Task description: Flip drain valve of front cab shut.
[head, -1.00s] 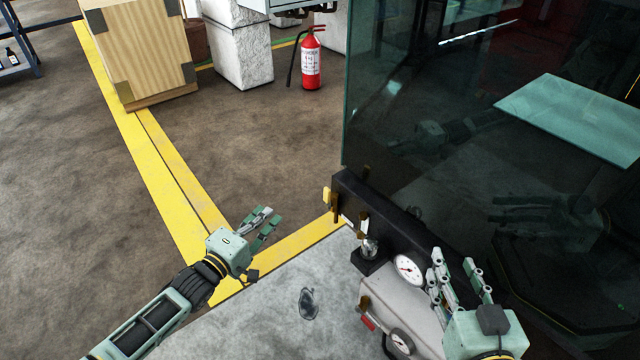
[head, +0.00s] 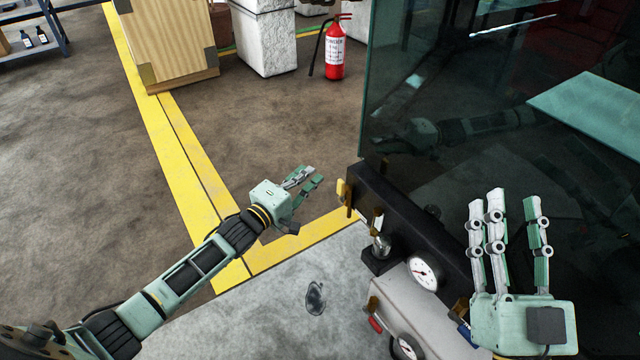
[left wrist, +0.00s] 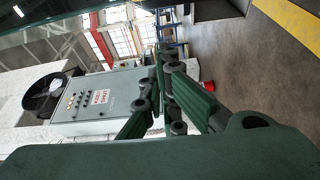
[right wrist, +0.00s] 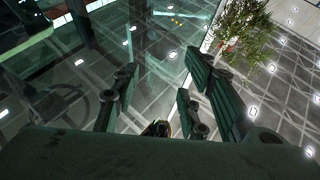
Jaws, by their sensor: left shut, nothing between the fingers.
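The front of the cab has a black beam (head: 400,215) below dark glass. A red handle (head: 376,325) and a blue part (head: 464,334) show lower, near the gauges. I cannot tell which of these is the drain valve. My left gripper (head: 305,178) is shut and empty, left of the yellow lever and apart from it. It also shows in the left wrist view (left wrist: 165,75). My right gripper (head: 508,200) is open and empty in front of the glass, fingers upward.
A white-faced gauge (head: 424,272) is mounted below the beam, with another gauge (head: 406,347) lower. Glass panels (head: 450,110) rise above the beam. A red extinguisher (head: 334,50) and a wooden crate (head: 170,45) stand at the back. The floor between is clear.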

